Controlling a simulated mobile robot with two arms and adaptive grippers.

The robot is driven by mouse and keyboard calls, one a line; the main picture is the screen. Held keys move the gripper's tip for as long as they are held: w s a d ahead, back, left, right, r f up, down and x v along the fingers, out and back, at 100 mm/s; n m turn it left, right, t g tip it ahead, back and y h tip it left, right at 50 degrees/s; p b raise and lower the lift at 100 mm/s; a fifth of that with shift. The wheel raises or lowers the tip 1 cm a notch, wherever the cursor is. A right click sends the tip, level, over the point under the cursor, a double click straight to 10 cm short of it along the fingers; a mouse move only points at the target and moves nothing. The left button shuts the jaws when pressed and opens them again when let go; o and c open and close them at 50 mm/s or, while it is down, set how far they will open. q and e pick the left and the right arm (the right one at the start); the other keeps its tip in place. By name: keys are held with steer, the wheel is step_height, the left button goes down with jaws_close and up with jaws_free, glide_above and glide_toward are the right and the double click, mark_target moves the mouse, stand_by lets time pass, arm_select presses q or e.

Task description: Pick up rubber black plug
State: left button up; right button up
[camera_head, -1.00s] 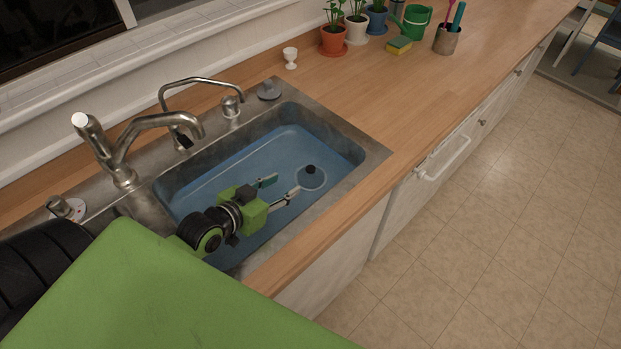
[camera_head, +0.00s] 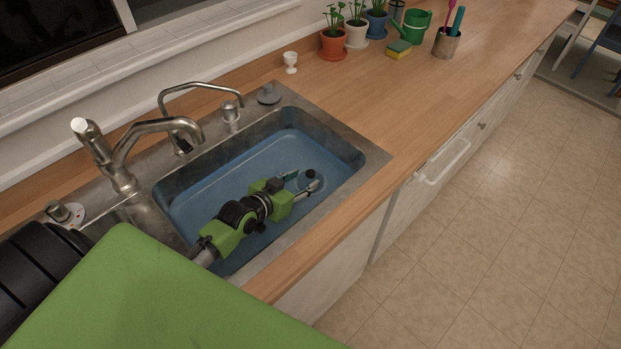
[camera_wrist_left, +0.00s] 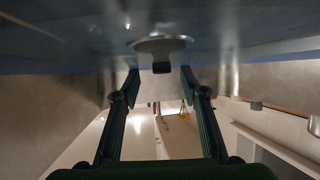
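The black rubber plug (camera_head: 311,174) stands on the round metal drain (camera_head: 322,187) at the far right of the blue-looking sink basin. My left gripper (camera_head: 303,180) is low in the basin, with its fingers open and pointing at the plug. In the left wrist view the plug (camera_wrist_left: 161,66) shows dark against the drain disc (camera_wrist_left: 160,44). There the plug lies ahead of and between the two open fingertips (camera_wrist_left: 160,84), with a gap on each side. The fingers do not appear to touch it. My right gripper is not in view.
The metal sink rim (camera_head: 368,158) surrounds the basin. A large faucet (camera_head: 135,145) and a thin curved spout (camera_head: 200,84) stand along its left side. A white egg cup (camera_head: 290,62) and potted plants (camera_head: 334,42) are farther back. The wooden counter (camera_head: 400,100) beyond the sink is mostly clear.

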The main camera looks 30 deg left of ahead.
mark_target(308, 176)
arm_select(q)
steer(key=shift+x, duration=1.95)
steer(key=shift+a, duration=0.15)
jaws_close()
